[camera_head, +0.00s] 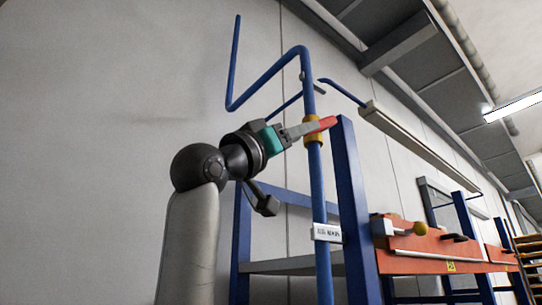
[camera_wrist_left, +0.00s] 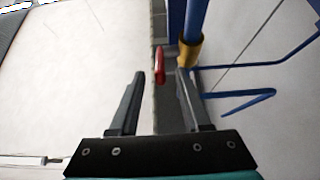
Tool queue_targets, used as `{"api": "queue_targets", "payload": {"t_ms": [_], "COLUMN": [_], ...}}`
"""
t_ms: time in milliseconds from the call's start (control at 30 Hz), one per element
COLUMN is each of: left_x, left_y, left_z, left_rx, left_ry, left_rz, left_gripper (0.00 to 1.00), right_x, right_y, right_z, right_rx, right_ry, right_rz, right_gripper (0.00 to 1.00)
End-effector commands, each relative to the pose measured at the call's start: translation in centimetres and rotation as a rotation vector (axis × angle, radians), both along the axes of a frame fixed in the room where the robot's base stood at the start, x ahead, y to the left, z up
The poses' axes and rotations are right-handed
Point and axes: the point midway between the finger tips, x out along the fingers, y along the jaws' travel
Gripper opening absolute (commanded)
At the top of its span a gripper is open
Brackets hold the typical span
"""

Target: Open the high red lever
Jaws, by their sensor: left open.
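The red lever (camera_head: 323,124) sits at a yellow collar (camera_head: 313,138) on an upright blue pipe (camera_head: 316,190) in the head view. My left gripper (camera_head: 306,129) reaches up to it from the left, its fingers pointing at the lever. In the left wrist view the red lever (camera_wrist_left: 160,66) shows in the gap between the open fingertips (camera_wrist_left: 160,76), with space visible on both sides. The yellow collar (camera_wrist_left: 189,52) is just right of the lever, beyond the right finger. I cannot tell how deep the lever sits between the fingers. My right gripper is in neither view.
A thick blue post (camera_head: 354,210) stands right beside the pipe. A small white label plate (camera_head: 327,233) is low on the pipe. Orange panels (camera_head: 430,250) with knobs are at the right. The wall (camera_head: 110,130) to the left is bare.

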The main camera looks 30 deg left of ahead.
Motion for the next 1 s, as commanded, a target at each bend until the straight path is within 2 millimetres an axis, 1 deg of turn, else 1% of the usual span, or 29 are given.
{"api": "queue_targets", "payload": {"t_ms": [33,100,233,400,567,800,867,900,1000], "left_x": [-1.1,-2.3,-4.4,-6.2,-6.8,-6.9,-6.9,-6.8,-6.2], "left_y": [0.5,0.9,1.7,2.3,2.5,2.5,2.5,2.6,3.2], "left_z": [-1.3,-2.2,-3.7,-4.9,-5.3,-5.2,-5.2,-5.2,-4.7], "left_rx": [0.000,0.000,0.000,-0.001,-0.001,-0.001,-0.001,-0.001,-0.008], "left_ry": [-0.003,-0.003,-0.002,-0.001,0.000,0.000,-0.001,-0.003,-0.023], "left_rz": [0.003,0.002,0.003,0.001,-0.001,-0.001,-0.001,-0.003,-0.018], "left_gripper": [0.47,0.47,0.47,0.47,0.47,0.47,0.42,0.37,0.26], "right_x": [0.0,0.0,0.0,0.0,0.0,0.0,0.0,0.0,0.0], "right_y": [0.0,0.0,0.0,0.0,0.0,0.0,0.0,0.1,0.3], "right_z": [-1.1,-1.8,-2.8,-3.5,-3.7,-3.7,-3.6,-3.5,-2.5], "right_rx": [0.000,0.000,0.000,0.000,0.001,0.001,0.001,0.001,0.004], "right_ry": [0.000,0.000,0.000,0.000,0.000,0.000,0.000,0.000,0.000], "right_rz": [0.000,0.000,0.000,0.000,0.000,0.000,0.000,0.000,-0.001], "right_gripper": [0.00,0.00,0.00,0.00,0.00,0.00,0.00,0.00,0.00]}}
